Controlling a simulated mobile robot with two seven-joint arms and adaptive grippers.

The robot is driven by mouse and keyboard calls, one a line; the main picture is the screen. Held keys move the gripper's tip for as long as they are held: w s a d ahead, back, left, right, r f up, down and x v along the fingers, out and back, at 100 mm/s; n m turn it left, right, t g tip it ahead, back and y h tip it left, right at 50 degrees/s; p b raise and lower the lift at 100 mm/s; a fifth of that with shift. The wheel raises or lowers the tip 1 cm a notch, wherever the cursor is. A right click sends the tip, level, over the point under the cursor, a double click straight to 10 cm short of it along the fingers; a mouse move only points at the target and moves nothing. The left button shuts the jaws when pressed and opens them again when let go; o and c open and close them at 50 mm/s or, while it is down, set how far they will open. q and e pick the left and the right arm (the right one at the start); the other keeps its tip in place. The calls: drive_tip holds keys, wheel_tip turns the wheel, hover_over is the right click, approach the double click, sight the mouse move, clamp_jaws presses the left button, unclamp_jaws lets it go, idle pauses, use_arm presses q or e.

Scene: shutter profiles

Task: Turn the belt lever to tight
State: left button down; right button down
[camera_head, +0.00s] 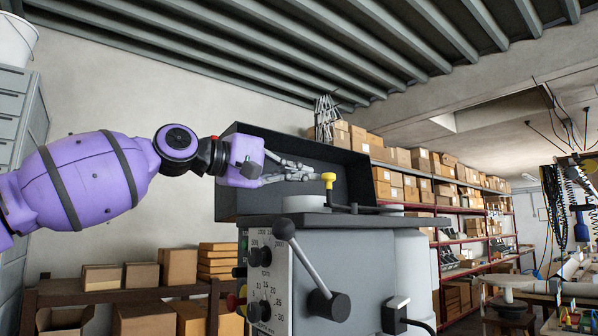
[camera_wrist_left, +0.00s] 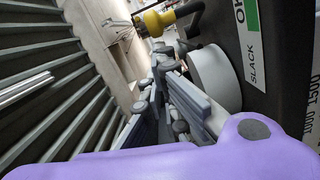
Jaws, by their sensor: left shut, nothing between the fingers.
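The belt lever (camera_head: 339,206) is a dark bar with a yellow knob (camera_head: 328,180), on top of the grey machine in front of the open black housing. In the left wrist view the yellow knob (camera_wrist_left: 160,21) shows at the top, near the fingertips. My left gripper (camera_head: 312,174) is shut and empty, its fingers pointing right, just left of the knob. Whether they touch the knob I cannot tell. The wrist view of the gripper (camera_wrist_left: 163,60) shows a label reading "SLACK" (camera_wrist_left: 254,65) to its right. My right gripper is out of view.
The machine (camera_head: 375,265) has dials and a large ball-ended handle (camera_head: 307,265) on its front. The black housing (camera_head: 300,150) stands behind the gripper. A round pale pulley (camera_head: 305,204) sits below the fingers. Shelves of boxes (camera_head: 455,200) stand behind.

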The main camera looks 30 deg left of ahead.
use_arm(q)
drive_tip(key=shift+s+d+r+p, duration=0.1)
drive_tip(key=shift+s+d+p, duration=0.25)
drive_tip(key=shift+d, duration=0.7)
drive_tip(key=shift+s+a, duration=0.2)
drive_tip(key=shift+s, duration=0.25)
drive_tip(key=shift+v, duration=1.15)
drive_tip(key=v, duration=0.8)
drive_tip(key=shift+s+a, duration=0.25)
drive_tip(key=shift+s, duration=0.1)
